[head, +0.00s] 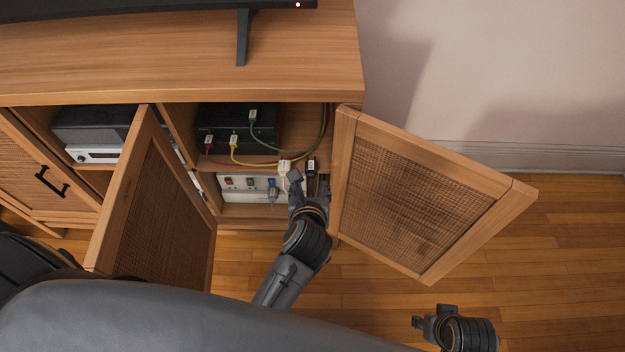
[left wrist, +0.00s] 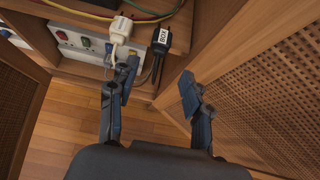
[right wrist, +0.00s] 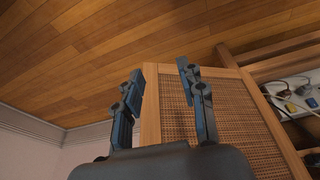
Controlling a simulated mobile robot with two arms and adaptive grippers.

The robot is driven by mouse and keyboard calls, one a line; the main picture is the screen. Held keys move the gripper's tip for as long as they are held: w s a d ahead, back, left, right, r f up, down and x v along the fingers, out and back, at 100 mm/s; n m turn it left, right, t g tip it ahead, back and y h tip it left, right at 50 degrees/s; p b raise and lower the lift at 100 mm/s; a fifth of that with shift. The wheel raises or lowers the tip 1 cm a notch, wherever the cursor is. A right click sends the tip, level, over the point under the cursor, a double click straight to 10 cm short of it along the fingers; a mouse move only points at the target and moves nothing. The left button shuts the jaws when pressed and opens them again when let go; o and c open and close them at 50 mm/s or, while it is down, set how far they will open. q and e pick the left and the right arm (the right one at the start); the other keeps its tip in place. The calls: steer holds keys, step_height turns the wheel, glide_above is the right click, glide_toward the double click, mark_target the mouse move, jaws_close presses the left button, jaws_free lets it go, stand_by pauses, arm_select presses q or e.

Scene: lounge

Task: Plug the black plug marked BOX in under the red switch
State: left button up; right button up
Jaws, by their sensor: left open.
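The black plug with the white BOX label (left wrist: 162,38) hangs at the cabinet shelf's edge in the left wrist view; it also shows in the head view (head: 311,166). My left gripper (left wrist: 158,84) is open and empty just in front of and below it, apart from it. The white power strip (head: 236,195) lies in the lower compartment. Its red switch (head: 228,181) is at the left, with a green switch (head: 250,182) beside it. A grey-blue plug (head: 273,187) sits at the strip's right part. My right gripper (right wrist: 160,76) is open and empty, away from the plugs.
A white plug (head: 284,167) hangs left of the black one, close to my left finger. Open cabinet doors flank the compartment, left (head: 160,205) and right (head: 420,200). A black box (head: 225,125) with coloured cables stands on the shelf above. The floor at right is clear.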

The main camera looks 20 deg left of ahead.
mark_target(311, 174)
arm_select(q)
steer(key=b+x, duration=0.4)
steer(key=x, duration=0.2)
steer(key=shift+w+a+f, duration=0.1)
steer(key=shift+f, duration=0.05)
steer(key=shift+b+x, duration=0.3)
steer(key=shift+x, duration=1.45)
arm_select(e)
step_height(311, 174, up, 8)
steer(key=w+t, duration=0.1)
steer(key=t, duration=0.1)
steer(key=shift+a, duration=0.2)
steer(key=shift+f, duration=0.1)
